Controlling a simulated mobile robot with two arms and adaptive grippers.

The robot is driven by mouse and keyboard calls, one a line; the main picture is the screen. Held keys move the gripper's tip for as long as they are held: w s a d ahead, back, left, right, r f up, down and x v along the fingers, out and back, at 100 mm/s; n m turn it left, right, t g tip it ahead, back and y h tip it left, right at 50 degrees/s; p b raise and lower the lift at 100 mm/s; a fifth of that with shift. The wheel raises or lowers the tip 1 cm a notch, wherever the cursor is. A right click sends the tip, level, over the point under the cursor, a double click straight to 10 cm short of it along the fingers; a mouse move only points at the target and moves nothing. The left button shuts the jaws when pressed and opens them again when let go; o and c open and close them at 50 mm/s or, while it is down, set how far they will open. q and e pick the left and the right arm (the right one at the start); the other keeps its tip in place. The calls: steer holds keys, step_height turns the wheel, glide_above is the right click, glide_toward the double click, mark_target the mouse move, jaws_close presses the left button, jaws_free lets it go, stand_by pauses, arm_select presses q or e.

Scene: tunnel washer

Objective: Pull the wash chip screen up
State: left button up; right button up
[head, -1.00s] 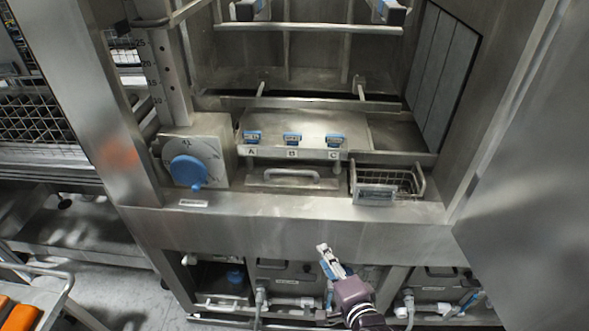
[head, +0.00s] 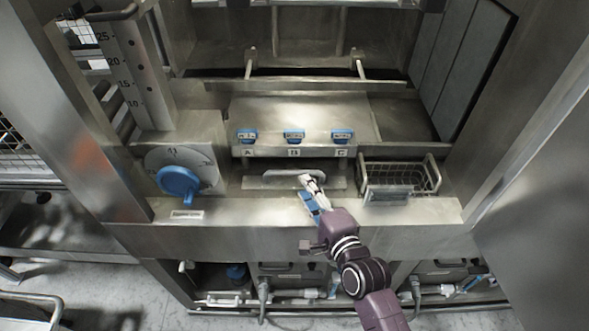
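A flat metal plate (head: 256,182) with a pale bar handle (head: 288,174) lies in the sill of the washer, below the A, B and C labels. It appears to be the wash chip screen, and it sits down in its recess. My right gripper (head: 312,188) is over the right end of the handle, reaching in from the front. It hides that end, and I cannot tell whether it touches the handle or whether its fingers are open. My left gripper is not in view.
A wire basket (head: 398,180) with a label plate sits right of the plate. A blue round knob (head: 178,184) is on the left. Three blue clips (head: 294,136) line the raised metal cover (head: 300,112) behind. An upright metal frame stands on each side.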

mark_target(297, 175)
steer(key=x, duration=0.2)
steer(key=shift+w+a+r+p, duration=0.15)
steer(key=shift+w+r+p, duration=0.05)
steer(key=shift+w+p, duration=0.2)
steer(key=shift+x, duration=1.1)
steer(key=shift+w+a+f, duration=0.15)
steer(key=shift+w+f, duration=0.1)
steer(key=shift+w, duration=0.1)
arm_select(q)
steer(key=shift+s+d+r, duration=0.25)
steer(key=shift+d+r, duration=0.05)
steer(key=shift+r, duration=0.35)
arm_select(e)
steer(key=shift+c, duration=0.6)
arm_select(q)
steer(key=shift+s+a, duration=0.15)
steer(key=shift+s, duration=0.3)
arm_select(e)
jaws_close()
